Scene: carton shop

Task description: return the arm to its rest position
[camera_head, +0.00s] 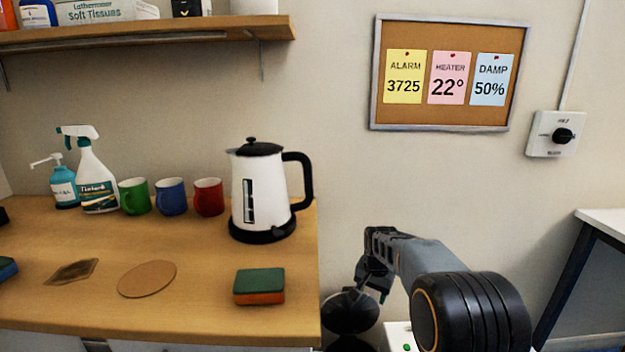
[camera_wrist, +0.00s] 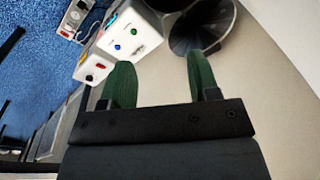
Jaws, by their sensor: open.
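My arm reaches in from the lower right of the head view, past the right end of the wooden counter (camera_head: 210,285). Its outer end, with my gripper, points down there and is partly hidden by my arm. In the wrist view my gripper (camera_wrist: 160,68) shows two green fingers standing well apart. Nothing is between them that they hold. A white box with coloured buttons (camera_wrist: 128,36) lies beyond the left finger, and dark round shapes (camera_wrist: 200,28) lie beyond the right one.
A white kettle (camera_head: 262,190) stands near the counter's right end. A green and orange sponge (camera_head: 259,286) lies in front of it. Mugs (camera_head: 171,197) and bottles (camera_head: 98,180) stand at the back left. A dark-legged table (camera_head: 600,222) is at the right.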

